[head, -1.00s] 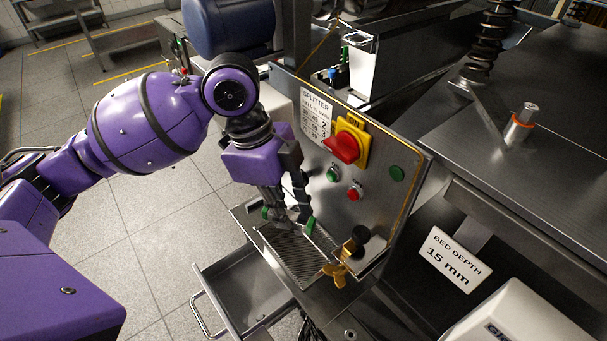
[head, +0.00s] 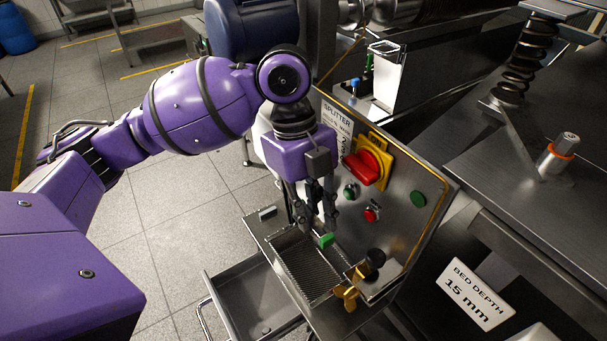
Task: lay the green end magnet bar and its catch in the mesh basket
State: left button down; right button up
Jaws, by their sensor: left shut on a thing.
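My left gripper (head: 315,226) points down above the wire mesh basket (head: 291,279). It is shut on the green end magnet bar, whose green end (head: 326,240) shows at the fingertips. The rest of the bar, and any catch on it, is hidden by the fingers or too small to make out. The bar's end appears over the back right part of the basket; I cannot tell whether it touches the mesh. My right gripper is not in view.
A steel panel with a red and yellow switch (head: 369,163) and buttons stands close right of the gripper. A brass wing knob (head: 346,297) is at the basket's front right. An open drawer (head: 247,294) is below left.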

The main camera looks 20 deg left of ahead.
pick_arm(q)
notch_tip(320, 180, down, 3)
jog(key=shift+r, duration=0.2)
jog(key=shift+f+b, duration=1.35)
jog(key=shift+f, duration=3.8)
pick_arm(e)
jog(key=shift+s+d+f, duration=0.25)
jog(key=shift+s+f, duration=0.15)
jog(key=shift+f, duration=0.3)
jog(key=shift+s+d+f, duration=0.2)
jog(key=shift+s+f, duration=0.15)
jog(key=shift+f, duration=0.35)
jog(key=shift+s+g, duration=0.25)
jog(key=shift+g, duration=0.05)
pick_arm(q)
jog(key=shift+f, duration=0.25)
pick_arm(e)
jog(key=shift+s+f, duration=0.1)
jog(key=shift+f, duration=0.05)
pick_arm(q)
jog(key=shift+f, duration=0.35)
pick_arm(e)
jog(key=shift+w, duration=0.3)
pick_arm(q)
jog(key=shift+f, duration=0.35)
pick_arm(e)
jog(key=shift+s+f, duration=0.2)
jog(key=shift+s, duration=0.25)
